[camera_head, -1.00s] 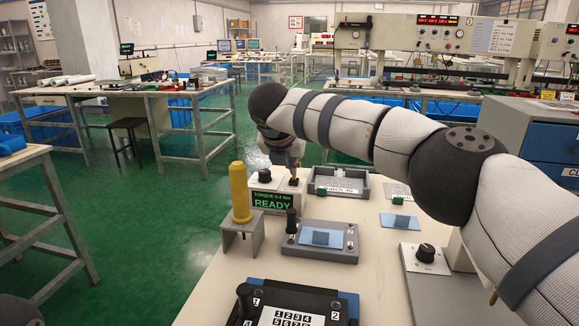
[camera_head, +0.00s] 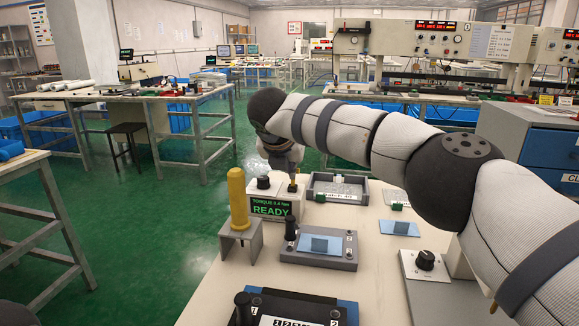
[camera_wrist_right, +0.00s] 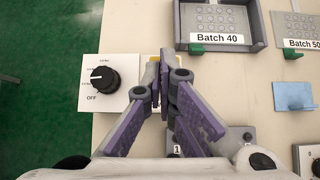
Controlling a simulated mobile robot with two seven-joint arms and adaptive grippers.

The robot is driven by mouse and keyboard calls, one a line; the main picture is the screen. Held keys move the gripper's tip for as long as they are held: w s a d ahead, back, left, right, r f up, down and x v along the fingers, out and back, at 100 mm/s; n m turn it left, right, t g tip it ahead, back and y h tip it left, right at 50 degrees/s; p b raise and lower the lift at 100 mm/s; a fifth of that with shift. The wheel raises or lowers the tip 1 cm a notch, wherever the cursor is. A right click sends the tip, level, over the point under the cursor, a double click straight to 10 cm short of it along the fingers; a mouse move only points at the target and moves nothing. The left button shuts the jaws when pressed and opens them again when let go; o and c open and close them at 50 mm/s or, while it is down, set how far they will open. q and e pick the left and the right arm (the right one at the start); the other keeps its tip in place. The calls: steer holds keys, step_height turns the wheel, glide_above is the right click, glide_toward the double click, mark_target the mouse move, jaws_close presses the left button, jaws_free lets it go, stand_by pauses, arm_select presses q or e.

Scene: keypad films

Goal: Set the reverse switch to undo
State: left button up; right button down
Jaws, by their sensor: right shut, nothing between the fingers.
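A white torque box (camera_head: 285,214) with a green READY display stands on the bench in the head view. On its top are a black knob (camera_head: 263,182) and a small yellow-orange piece, probably the switch (camera_head: 292,187). My right gripper (camera_head: 292,174) is shut and empty, directly above that piece. In the wrist view, its fingertips (camera_wrist_right: 167,62) meet beside the yellow piece (camera_wrist_right: 151,73), partly hidden by the fingers; I cannot tell whether they touch. The knob (camera_wrist_right: 103,79), marked OFF, is left of them. No undo label is readable. My left gripper is not in view.
A yellow-handled tool (camera_head: 238,198) stands upright in a grey holder in front of the box. The Batch 40 tray (camera_wrist_right: 180,38) is close on the right of the fingertips. A grey fixture with a blue film (camera_head: 320,245) lies nearer. Green floor is to the left.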

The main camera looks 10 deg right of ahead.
steer(key=shift+r, duration=0.15)
stand_by(0.7)
steer(key=shift+r, duration=0.65)
